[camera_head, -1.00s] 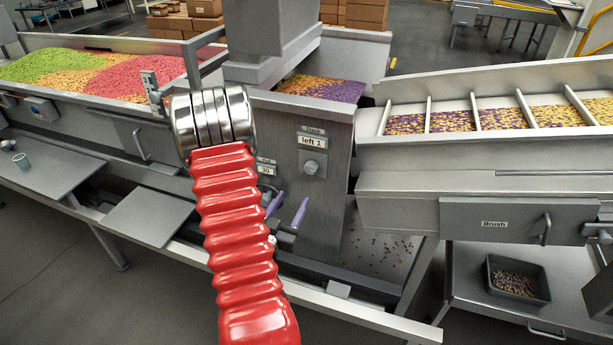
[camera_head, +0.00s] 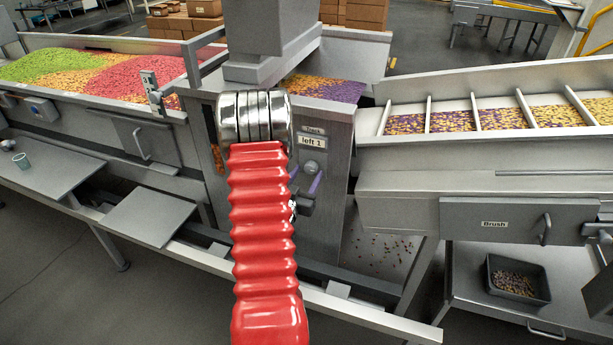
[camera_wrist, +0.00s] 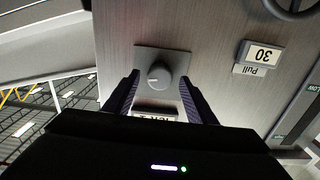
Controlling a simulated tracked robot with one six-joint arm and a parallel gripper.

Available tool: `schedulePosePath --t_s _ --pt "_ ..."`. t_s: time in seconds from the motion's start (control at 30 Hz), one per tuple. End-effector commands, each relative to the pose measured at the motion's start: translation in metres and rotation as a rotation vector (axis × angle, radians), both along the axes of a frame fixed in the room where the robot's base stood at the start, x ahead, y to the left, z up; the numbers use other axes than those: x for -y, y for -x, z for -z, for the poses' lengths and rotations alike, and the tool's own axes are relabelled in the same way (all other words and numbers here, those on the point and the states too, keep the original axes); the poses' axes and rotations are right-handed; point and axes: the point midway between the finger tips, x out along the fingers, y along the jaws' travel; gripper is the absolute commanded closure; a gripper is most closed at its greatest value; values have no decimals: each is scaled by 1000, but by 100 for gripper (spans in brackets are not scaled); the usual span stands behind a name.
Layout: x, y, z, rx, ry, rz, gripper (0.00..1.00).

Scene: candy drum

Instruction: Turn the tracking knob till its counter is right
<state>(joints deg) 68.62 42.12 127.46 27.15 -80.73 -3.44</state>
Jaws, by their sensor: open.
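The tracking knob (camera_head: 311,167) is a round grey knob on the upright panel, under the label "Track" and a counter (camera_head: 312,142) reading "left 1". In the wrist view the knob (camera_wrist: 159,75) sits on a square plate, with its counter (camera_wrist: 154,117) partly hidden by my wrist. My gripper (camera_head: 307,190) is open, with purple fingers, just in front of and below the knob. In the wrist view my gripper's fingers (camera_wrist: 159,88) are on either side of the knob, with gaps on both sides. I cannot tell whether they reach its depth.
A "Pull" counter (camera_wrist: 262,54) reading 30 is beside the knob in the wrist view. A "Brush" drawer (camera_head: 510,221) and a dark bin of candy (camera_head: 517,278) are at the right. Candy trays flank the panel. The space in front of the panel is open.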

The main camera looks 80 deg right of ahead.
Motion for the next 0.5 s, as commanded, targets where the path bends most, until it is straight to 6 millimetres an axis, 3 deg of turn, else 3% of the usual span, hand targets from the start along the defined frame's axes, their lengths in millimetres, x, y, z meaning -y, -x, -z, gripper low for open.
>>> schedulePosePath --t_s 0.33,0.5 --pt "4 0 0 -1 -1 0 49" --pt "4 0 0 -1 -1 0 60"
